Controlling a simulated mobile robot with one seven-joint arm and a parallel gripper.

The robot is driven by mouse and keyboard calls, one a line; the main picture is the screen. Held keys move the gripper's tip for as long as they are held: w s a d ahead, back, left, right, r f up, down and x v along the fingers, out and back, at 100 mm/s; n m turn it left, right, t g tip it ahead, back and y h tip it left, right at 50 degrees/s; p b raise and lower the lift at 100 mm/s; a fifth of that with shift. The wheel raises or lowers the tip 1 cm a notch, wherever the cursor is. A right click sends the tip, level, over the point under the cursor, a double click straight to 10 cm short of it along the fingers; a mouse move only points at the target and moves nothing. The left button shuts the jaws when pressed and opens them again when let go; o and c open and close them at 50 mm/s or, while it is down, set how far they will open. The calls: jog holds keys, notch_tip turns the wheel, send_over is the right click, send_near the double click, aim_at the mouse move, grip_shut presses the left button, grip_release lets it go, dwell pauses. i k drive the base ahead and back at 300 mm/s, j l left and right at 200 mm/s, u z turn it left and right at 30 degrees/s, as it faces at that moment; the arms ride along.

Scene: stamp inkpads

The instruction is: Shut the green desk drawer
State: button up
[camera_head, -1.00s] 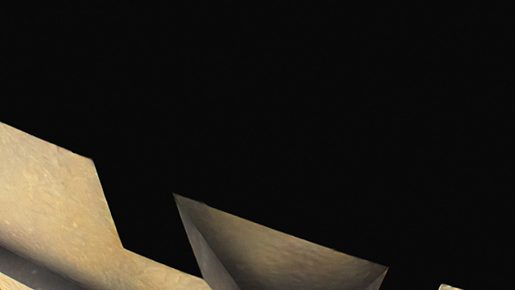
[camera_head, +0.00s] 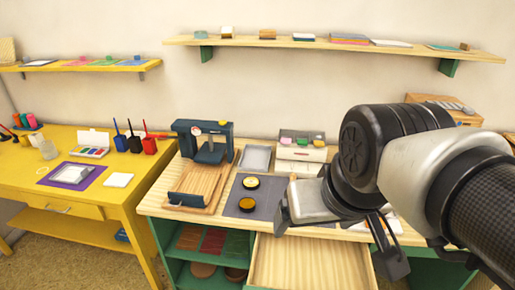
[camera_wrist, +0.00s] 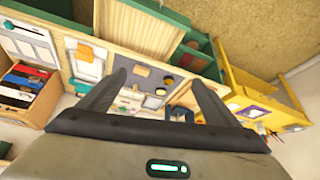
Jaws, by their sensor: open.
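The green desk (camera_head: 160,245) has a pale wooden top and green sides. Its drawer (camera_head: 310,262) is pulled out at the bottom middle of the head view, showing a bare pale wooden inside. The drawer's front is out of the head view. In the wrist view the pale drawer (camera_wrist: 140,28) shows beyond my fingers, near the top. My gripper (camera_head: 338,235) is open and empty, with its fingers apart above the right side of the drawer in the head view. The wrist view shows both fingers of my gripper (camera_wrist: 158,82) spread, with nothing between them.
On the desktop stand a dark stamp press (camera_head: 205,142), a dark mat (camera_head: 257,200) with two round inkpads, and a small white box (camera_head: 302,153). A yellow desk (camera_head: 60,170) stands at the left. A wall shelf (camera_head: 330,44) runs above. My arm fills the right side.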

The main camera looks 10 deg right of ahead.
aim_at(286, 262)
jog(key=k+l, duration=0.15)
jog(key=l+u, duration=0.2)
jog(key=u, duration=0.2)
jog(key=k+l+u, duration=0.15)
jog(key=u, duration=0.25)
jog(key=k+l+u, duration=0.15)
jog(key=u, duration=0.25)
